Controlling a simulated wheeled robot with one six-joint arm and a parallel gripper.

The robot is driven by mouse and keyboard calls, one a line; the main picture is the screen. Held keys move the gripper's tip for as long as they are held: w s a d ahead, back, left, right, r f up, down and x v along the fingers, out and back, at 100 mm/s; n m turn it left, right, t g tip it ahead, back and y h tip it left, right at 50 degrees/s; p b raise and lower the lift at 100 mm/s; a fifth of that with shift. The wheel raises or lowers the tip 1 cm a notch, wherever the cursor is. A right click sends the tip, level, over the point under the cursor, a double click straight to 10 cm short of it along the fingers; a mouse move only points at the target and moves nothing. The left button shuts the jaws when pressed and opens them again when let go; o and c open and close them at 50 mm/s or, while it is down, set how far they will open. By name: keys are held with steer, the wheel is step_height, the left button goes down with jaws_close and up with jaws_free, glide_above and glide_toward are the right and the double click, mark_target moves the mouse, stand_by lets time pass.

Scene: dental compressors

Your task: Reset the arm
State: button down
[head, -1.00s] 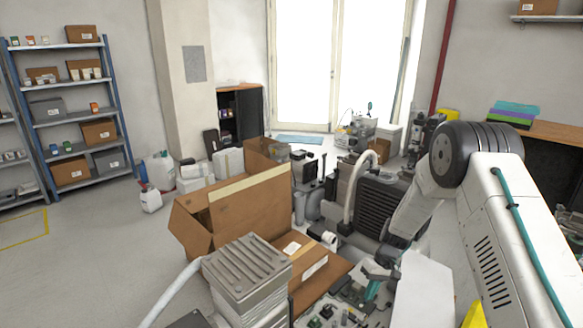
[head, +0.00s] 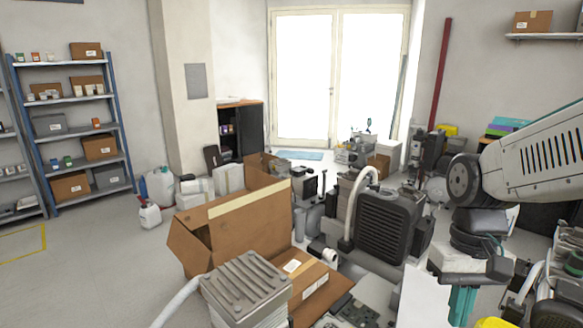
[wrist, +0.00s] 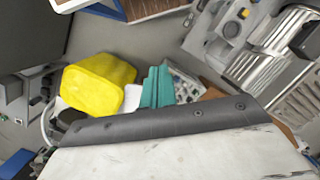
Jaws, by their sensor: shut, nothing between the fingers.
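My arm comes in from the right edge in the head view and bends down to my gripper (head: 462,306). The gripper's teal fingers point down, closed together with nothing between them. They hang in front of the crowded equipment, right of the black finned compressor (head: 388,228). In the wrist view the teal fingers (wrist: 157,87) show shut beyond the pale gripper body, which hides much of the lower picture. A yellow object (wrist: 98,84) is left of the fingers there; I cannot tell whether it is close to them.
An open cardboard box (head: 245,222) and a grey ribbed stack (head: 245,285) stand left of the compressor. More machines crowd the lower right. A blue-framed shelf (head: 75,128) is at the far left. The floor (head: 90,270) at left is clear.

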steer(key=s+r+t, duration=0.3)
steer(key=s+r, duration=0.2)
steer(key=s, duration=0.4)
steer(key=shift+r+t+h, duration=0.2)
steer(key=shift+t+h, duration=0.1)
steer(key=shift+t, duration=0.1)
